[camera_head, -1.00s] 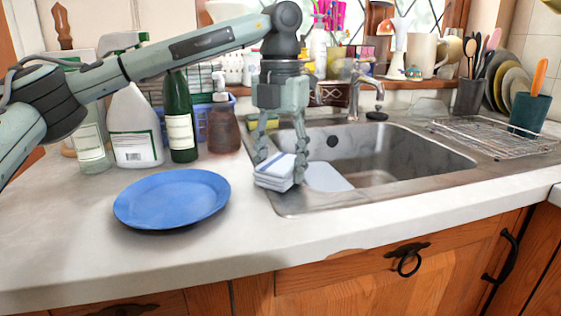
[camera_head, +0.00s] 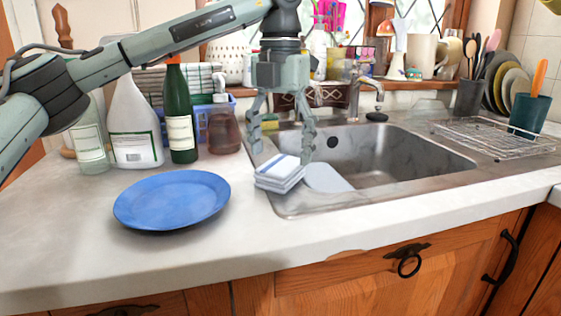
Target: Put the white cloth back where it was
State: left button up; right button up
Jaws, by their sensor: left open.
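The white cloth (camera_head: 280,173), folded with a blue stripe, lies at the left rim of the sink (camera_head: 345,153), beside the blue plate (camera_head: 172,200). My left gripper (camera_head: 282,149) points down just above and behind the cloth. Its two fingers are spread apart with nothing between them. The cloth looks free of the fingers. My right gripper is not in view.
A green bottle (camera_head: 180,125), a white spray bottle (camera_head: 134,125) and a brown soap bottle (camera_head: 223,128) stand behind the plate. The faucet (camera_head: 367,92) rises behind the sink. A wire rack (camera_head: 490,138) lies at the right.

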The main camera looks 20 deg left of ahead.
aim_at(281, 164)
pick_arm(q)
notch_tip(281, 164, up, 9)
jog(key=shift+p, duration=0.45)
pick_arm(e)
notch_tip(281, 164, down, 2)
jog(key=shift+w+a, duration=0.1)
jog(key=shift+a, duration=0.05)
pick_arm(q)
jog(key=shift+f, duration=0.15)
